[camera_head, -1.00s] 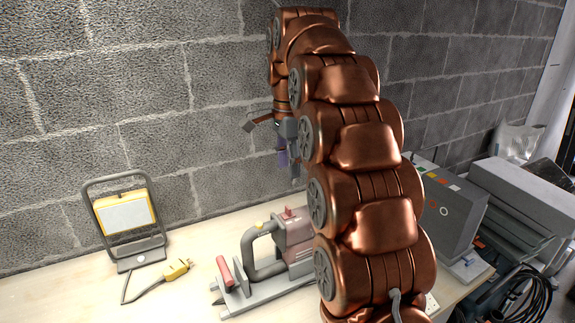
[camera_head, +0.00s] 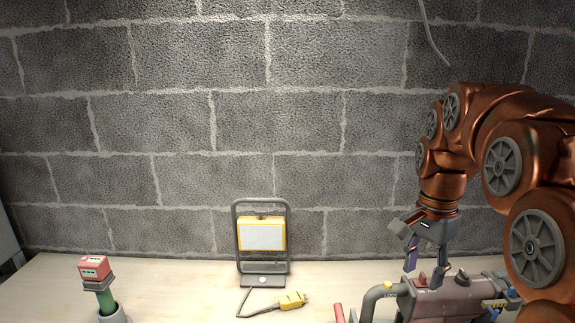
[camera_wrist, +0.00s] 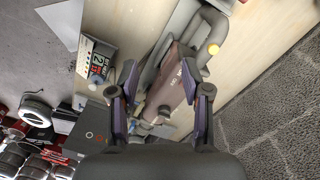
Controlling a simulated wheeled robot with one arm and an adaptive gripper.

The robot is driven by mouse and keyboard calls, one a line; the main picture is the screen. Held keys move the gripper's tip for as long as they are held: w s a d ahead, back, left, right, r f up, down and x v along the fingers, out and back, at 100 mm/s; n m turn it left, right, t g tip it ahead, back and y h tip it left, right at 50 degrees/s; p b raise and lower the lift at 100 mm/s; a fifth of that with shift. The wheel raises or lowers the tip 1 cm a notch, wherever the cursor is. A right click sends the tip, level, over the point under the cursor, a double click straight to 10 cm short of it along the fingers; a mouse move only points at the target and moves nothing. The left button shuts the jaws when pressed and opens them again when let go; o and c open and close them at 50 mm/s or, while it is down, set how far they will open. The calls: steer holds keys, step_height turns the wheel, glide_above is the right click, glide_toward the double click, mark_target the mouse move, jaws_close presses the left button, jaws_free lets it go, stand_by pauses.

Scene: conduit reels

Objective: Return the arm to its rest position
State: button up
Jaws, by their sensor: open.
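My copper-coloured arm (camera_head: 520,125) is raised on the right of the head view and bends down at its far end. My gripper (camera_head: 425,268) points down just above and behind a dull red and grey power tool (camera_head: 450,299) on the bench. In the wrist view my gripper (camera_wrist: 160,76) has its purple-padded fingers spread wide. Nothing is held between them. The tool's body (camera_wrist: 170,82) shows beyond and between the fingers, and I cannot tell any contact.
A yellow-framed work light (camera_head: 262,234) stands on the pale bench (camera_head: 190,290) before a block wall. A yellow plug (camera_head: 291,301) lies beside it. A red-topped green item (camera_head: 95,270) stands in a grey holder at left. A dark grey box (camera_wrist: 97,131) shows in the wrist view.

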steer(key=s+a+f+n, duration=0.2)
steer(key=s+f+n, duration=0.2)
steer(key=s, duration=0.4)
steer(key=s+a+f+n, duration=0.2)
steer(key=s+f+n, duration=0.2)
steer(key=s, duration=0.5)
steer(key=s+a+f+n+g, duration=0.1)
steer(key=s+a+f+n, duration=0.2)
steer(key=s, duration=0.5)
step_height(320, 180, down, 2)
steer(key=shift+s+f+n+p, duration=0.25)
steer(key=shift+n+p, duration=0.05)
steer(key=shift+n, duration=0.3)
steer(key=shift+c, duration=0.2)
steer(key=shift+c, duration=0.4)
steer(key=shift+a, duration=0.1)
